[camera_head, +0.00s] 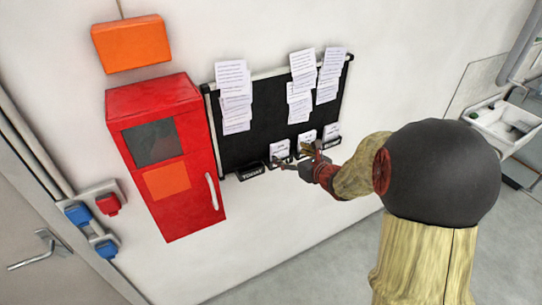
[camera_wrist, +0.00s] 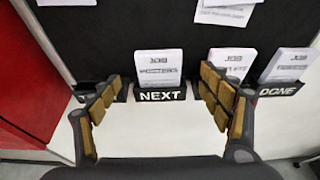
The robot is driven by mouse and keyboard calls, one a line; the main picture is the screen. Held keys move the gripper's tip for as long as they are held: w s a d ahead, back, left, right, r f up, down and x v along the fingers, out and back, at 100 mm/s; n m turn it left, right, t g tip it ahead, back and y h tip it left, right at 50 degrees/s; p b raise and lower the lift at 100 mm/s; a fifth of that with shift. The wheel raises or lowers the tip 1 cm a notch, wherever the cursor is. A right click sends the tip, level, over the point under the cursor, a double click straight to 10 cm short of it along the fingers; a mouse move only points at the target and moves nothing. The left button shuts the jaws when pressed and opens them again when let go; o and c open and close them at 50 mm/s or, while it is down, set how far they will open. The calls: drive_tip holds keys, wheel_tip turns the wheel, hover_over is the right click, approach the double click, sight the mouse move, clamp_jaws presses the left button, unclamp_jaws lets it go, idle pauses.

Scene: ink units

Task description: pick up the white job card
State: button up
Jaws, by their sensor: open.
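Three white job cards stand in small black holders along the bottom of a black board. In the wrist view, one card (camera_wrist: 158,65) stands upright in the holder labelled NEXT (camera_wrist: 160,95), centred between my open fingers. A second card (camera_wrist: 231,62) is behind my right finger, which hides its holder's label. The third card (camera_wrist: 287,65) is in the holder labelled DONE (camera_wrist: 282,90). The leftmost card also shows in the head view (camera_head: 279,149). My gripper (camera_wrist: 160,84) is open and empty, in front of the NEXT holder. It also shows in the head view (camera_head: 292,158).
The holder labelled TODAY (camera_head: 252,172) shows no card. Printed sheets (camera_head: 234,95) hang on the black board (camera_head: 262,110) above. A red cabinet (camera_head: 190,140) stands close to the board's left. A white sink (camera_head: 505,122) is at the far right.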

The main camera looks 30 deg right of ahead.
sight(281, 148)
drive_tip(key=x, duration=0.7)
drive_tip(key=shift+w+f, duration=0.1)
drive_tip(key=shift+w, duration=0.25)
drive_tip(key=c, duration=0.3)
drive_tip(key=shift+a, duration=0.1)
drive_tip(key=c, duration=1)
drive_tip(key=shift+o, duration=0.2)
